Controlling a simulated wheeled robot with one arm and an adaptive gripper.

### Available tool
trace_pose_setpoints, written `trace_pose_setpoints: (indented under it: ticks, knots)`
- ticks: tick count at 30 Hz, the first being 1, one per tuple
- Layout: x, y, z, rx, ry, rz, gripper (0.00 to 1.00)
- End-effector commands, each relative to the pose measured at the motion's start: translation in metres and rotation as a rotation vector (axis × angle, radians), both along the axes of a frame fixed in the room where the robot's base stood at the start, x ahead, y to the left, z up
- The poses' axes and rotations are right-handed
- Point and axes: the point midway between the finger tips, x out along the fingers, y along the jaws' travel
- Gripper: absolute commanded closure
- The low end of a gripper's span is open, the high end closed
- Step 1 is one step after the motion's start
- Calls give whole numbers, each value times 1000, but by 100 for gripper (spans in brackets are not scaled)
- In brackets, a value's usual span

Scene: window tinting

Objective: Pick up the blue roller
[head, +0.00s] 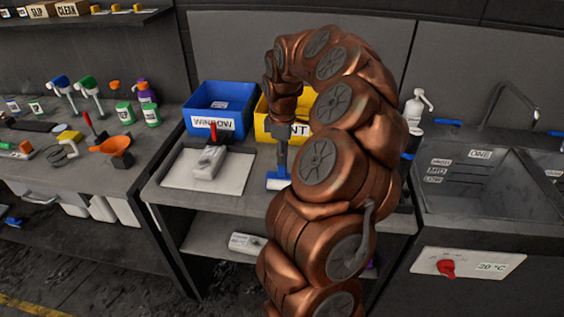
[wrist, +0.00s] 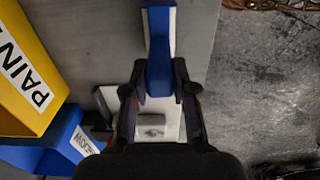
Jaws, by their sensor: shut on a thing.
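The blue roller (head: 277,182) shows in the head view below my gripper (head: 282,157), at the front part of the middle bench. In the wrist view the blue roller (wrist: 159,45) lies between the two dark fingers of my gripper (wrist: 159,82), which are shut on it. Its far end reaches the top edge of that view. My arm hides what is to the right of the roller in the head view. I cannot tell whether the roller touches the bench.
A blue bin (head: 222,102) and a yellow bin (head: 262,128) stand behind. A white board (head: 235,182) with a white block (head: 208,162) lies left. A sink (head: 478,180) is at right. The left bench (head: 75,180) holds spray bottles and tools.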

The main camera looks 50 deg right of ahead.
Motion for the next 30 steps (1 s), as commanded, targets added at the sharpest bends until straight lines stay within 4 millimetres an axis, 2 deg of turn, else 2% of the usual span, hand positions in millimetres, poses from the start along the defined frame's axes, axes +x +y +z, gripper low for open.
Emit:
trace_pose_setpoints:
  ticks: [13, 25, 30]
  knots:
    - [1, 0, 30, -3, -4, 0, 100]
    - [-16, 23, 32, -1, -4, 1, 100]
    - [-28, 40, 32, 0, -1, 3, 100]
